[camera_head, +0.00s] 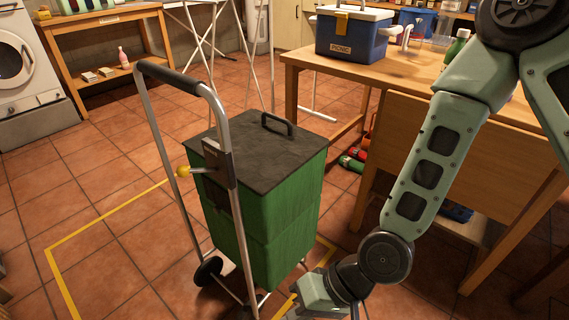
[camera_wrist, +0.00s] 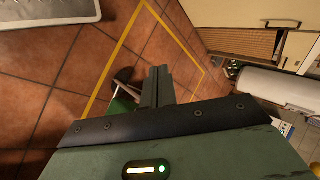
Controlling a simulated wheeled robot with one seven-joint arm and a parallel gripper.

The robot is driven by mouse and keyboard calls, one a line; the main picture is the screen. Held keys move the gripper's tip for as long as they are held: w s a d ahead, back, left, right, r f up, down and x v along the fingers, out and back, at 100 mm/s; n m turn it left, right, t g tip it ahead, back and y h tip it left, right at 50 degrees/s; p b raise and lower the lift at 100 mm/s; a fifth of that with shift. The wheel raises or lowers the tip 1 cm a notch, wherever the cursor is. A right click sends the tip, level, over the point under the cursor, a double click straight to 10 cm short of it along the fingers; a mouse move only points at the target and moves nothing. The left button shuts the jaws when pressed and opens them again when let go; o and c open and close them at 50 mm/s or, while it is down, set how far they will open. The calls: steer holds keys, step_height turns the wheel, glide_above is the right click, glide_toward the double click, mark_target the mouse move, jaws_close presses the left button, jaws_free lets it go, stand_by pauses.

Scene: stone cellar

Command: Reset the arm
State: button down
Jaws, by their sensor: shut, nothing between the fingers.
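My arm comes in from the upper right of the head view and bends down past the wooden workbench to the bottom edge. Its end is low, just right of the green trolley bin (camera_head: 270,225), and the fingertips cannot be made out there. In the wrist view my gripper (camera_wrist: 158,82) points over the tiled floor, its two dark fingers together with nothing between them. A small bit of green and a dark shape show beside the fingers; I cannot tell for certain what they belong to.
The bin's metal handle (camera_head: 215,100) stands upright at its left. The wooden workbench (camera_head: 420,72) at right carries a blue cooler (camera_head: 352,40). Yellow floor tape (camera_head: 100,218) runs around the bin. A washing machine (camera_head: 20,75) and wooden shelf (camera_head: 105,15) stand behind. Floor at left is clear.

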steer(key=w+d+r+n+t+h, duration=0.2)
steer(key=d+r+n+h, duration=0.35)
steer(key=d+r, duration=0.7)
steer(key=s+r+h+p, duration=0.2)
steer(key=s+r+p, duration=0.1)
steer(key=r+p, duration=1.9)
step_height(320, 180, up, 6)
steer(key=shift+m, duration=0.35)
